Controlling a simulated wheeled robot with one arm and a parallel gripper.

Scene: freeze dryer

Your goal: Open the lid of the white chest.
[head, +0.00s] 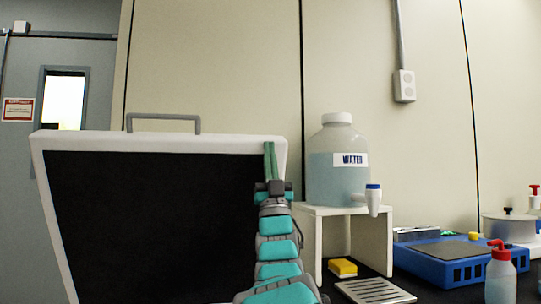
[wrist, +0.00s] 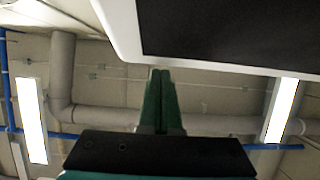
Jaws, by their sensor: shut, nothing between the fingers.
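The lid of the white chest (head: 90,142) stands raised in the left half of the head view, its black inner face toward me. A grey handle (head: 163,117) shows above its top edge. My gripper (head: 269,147) is at the lid's upper right corner, its green fingers pointing up in front of the white rim. The lid's white edge and dark inner face also show at the top of the wrist view (wrist: 120,30). There the closed fingers (wrist: 160,73) point at the rim; whether they touch it is unclear. The chest body is out of view.
A water jug (head: 338,180) with a tap stands on a white stand (head: 309,238) right of my arm. A yellow sponge (head: 343,267), a slotted tray (head: 374,291), a blue device (head: 450,262) and a red-capped bottle (head: 500,277) sit at the right. A wall is behind.

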